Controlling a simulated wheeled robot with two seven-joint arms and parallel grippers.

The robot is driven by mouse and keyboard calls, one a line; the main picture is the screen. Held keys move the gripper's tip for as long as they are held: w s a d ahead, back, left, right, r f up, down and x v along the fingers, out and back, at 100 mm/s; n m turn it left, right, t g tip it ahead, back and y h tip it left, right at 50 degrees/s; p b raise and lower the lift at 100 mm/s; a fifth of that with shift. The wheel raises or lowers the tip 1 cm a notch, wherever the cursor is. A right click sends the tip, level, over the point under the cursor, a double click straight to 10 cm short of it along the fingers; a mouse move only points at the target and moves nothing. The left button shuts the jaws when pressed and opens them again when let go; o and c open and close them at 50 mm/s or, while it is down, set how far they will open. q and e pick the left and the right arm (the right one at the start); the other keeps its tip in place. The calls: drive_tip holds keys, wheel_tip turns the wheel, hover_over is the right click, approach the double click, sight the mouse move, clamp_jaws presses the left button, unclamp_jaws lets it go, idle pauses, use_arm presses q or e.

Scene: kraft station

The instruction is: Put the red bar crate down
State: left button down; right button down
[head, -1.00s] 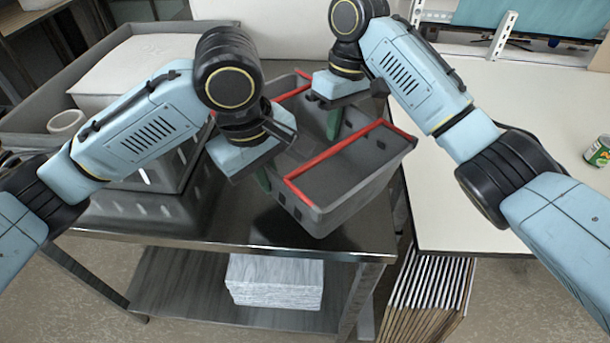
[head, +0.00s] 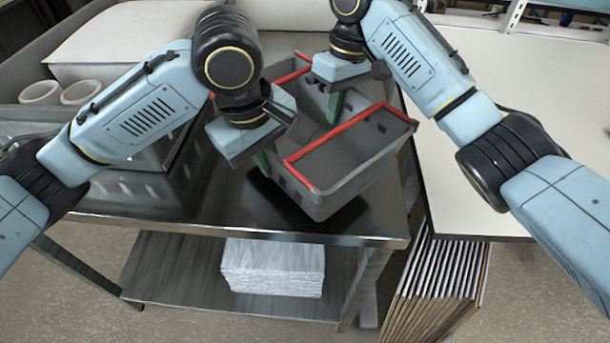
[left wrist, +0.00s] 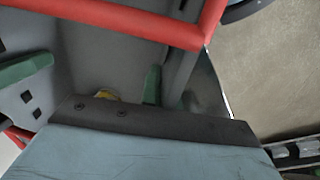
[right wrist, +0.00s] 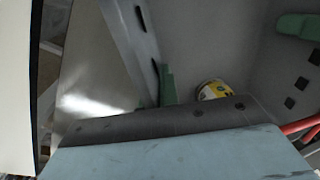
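The red bar crate (head: 345,178) is a grey open box with red bars along its top edges, in the middle of the head view. It is over the dark metal table (head: 170,222), with a dark shadow close around its base; I cannot tell whether it touches. My left gripper (head: 262,160) is shut on its left wall, one green finger showing inside in the left wrist view (left wrist: 152,85). My right gripper (head: 336,105) is shut on the far right wall, one green finger inside in the right wrist view (right wrist: 167,85). The outer fingers are mostly hidden.
A yellow-labelled can (right wrist: 214,90) lies inside the crate. A pale worktop (head: 490,90) is on the right. A white stack (head: 273,268) lies on the lower shelf.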

use_arm(q)
drive_tip(key=shift+f, duration=0.2)
use_arm(e)
drive_tip(key=shift+f, duration=0.1)
